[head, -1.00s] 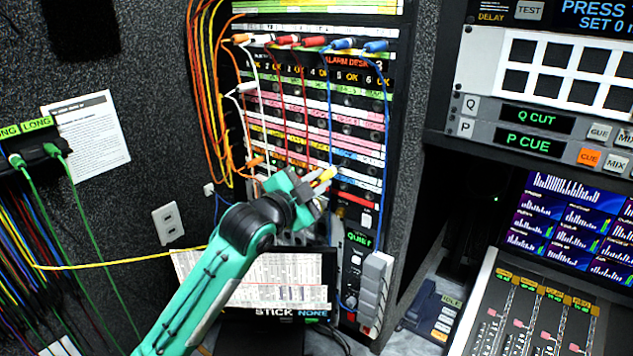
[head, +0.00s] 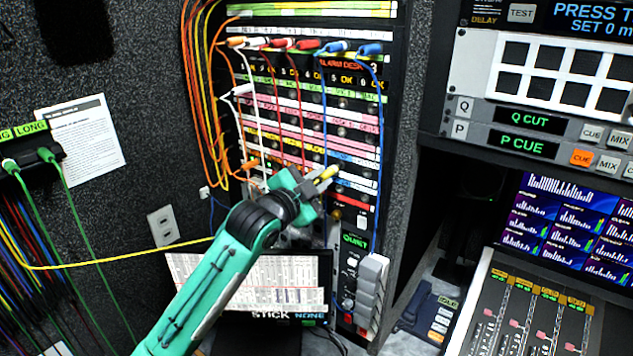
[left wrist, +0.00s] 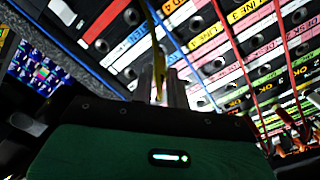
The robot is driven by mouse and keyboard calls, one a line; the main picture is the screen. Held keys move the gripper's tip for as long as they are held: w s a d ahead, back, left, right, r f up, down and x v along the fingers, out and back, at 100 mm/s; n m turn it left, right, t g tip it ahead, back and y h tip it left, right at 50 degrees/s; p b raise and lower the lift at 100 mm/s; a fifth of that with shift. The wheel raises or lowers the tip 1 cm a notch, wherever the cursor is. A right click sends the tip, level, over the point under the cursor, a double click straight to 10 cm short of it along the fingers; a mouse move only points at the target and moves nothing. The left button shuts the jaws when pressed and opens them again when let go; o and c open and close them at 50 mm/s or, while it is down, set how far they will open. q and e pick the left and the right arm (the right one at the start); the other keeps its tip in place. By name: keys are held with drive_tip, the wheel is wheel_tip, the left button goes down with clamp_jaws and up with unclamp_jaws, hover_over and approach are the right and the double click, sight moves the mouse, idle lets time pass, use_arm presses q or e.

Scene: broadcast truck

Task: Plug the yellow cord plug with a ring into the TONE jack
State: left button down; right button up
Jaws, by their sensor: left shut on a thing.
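The yellow plug (head: 326,174) is in my left gripper (head: 318,182), whose jaws are shut on it in front of the lower rows of the patch panel (head: 340,150). In the left wrist view, the left gripper (left wrist: 165,85) points at the labelled jack rows, and a yellow cord (left wrist: 156,50) runs between its fingers. A yellow cord (head: 120,260) also comes in from the left in the head view. I cannot make out the ring or the TONE label. I cannot tell whether the plug touches the panel. My right gripper is out of view.
Red, white and blue cords (head: 325,110) hang across the panel from its upper jacks. Orange cords (head: 195,110) hang along its left side. A monitor (head: 250,285) stands below my left gripper. A mixing console (head: 540,310) is at the lower right.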

use_arm(q)
drive_tip(key=shift+x, duration=0.8)
drive_tip(key=c, duration=1.3)
unclamp_jaws()
drive_tip(key=shift+w+d, duration=0.1)
drive_tip(key=shift+s+a+f+b, duration=0.15)
drive_tip(key=shift+s+a+b, duration=0.2)
drive_tip(key=shift+s, duration=0.1)
drive_tip(key=b+v, duration=0.4)
drive_tip(key=v, duration=0.8)
drive_tip(key=shift+s+a, duration=0.25)
drive_tip(key=shift+s, duration=0.1)
